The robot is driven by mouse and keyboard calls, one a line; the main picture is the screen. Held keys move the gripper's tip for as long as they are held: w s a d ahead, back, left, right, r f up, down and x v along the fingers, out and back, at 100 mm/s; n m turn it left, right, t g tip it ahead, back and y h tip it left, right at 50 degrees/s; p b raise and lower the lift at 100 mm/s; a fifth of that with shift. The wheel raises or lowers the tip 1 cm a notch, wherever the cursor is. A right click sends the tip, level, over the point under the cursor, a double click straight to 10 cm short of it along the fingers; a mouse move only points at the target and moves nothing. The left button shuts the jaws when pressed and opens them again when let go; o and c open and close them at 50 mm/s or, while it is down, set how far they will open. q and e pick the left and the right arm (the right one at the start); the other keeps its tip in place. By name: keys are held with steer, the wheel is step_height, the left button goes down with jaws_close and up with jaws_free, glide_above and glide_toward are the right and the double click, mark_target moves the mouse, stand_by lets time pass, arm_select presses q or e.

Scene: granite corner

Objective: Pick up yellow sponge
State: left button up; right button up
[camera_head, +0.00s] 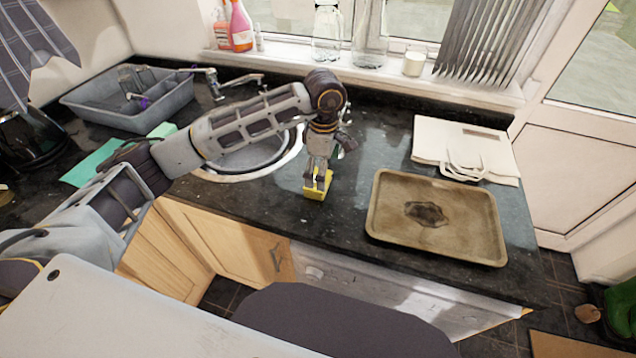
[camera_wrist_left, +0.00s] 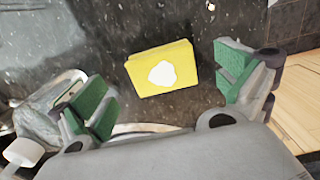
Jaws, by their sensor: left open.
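The yellow sponge (camera_head: 317,190) lies on the dark granite worktop, between the round sink and the baking tray. In the left wrist view the sponge (camera_wrist_left: 162,70) is a yellow block with a white patch on its top. My left gripper (camera_head: 318,182) points down just above the sponge and hides part of it in the head view. In the left wrist view its green-padded fingers (camera_wrist_left: 165,88) are wide apart, one on each side of the sponge, with gaps between. Nothing is held. My right gripper is not in view.
A worn baking tray (camera_head: 438,217) lies to the right, with a white paper bag (camera_head: 465,150) behind it. The round sink (camera_head: 250,155) is left of the gripper. A grey dish basin (camera_head: 130,98) stands back left. The worktop's front edge is close to the sponge.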

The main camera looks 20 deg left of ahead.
mark_target(313, 193)
arm_select(q)
steer(key=shift+a+f, duration=0.1)
steer(key=shift+f, duration=0.15)
steer(key=shift+a+f+p, duration=0.25)
steer(key=shift+f+p, duration=0.05)
steer(key=shift+f, duration=0.35)
steer(key=shift+a+f, duration=0.2)
steer(key=shift+f, duration=1.45)
steer(key=c, duration=0.9)
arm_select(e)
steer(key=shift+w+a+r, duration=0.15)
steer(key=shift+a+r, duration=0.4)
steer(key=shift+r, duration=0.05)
arm_select(q)
steer(key=shift+r, duration=0.1)
